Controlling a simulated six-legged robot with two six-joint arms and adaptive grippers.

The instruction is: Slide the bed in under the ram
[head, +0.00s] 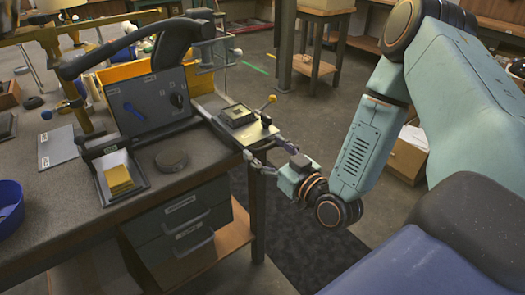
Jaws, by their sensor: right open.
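The bed (253,133) is a pale plate at the right edge of the workbench. It sticks out past the bench top and carries a framed square block (238,115) and a small lever with a yellow ball (272,99). My right gripper (263,149) is open at the bed's near right edge, its fingers close to the plate; I cannot tell whether they touch it. A dark curved machine head (178,40) stands behind the grey panel, left of and beyond the bed. The ram itself is not clearly visible. My left gripper is not in view.
A grey control panel (143,103) with a blue lever stands left of the bed. A tray with yellow cards (118,179), a dark round puck (171,160) and a blue bowl (9,205) are on the workbench (85,197). Drawers hang below. The floor to the right is mostly clear.

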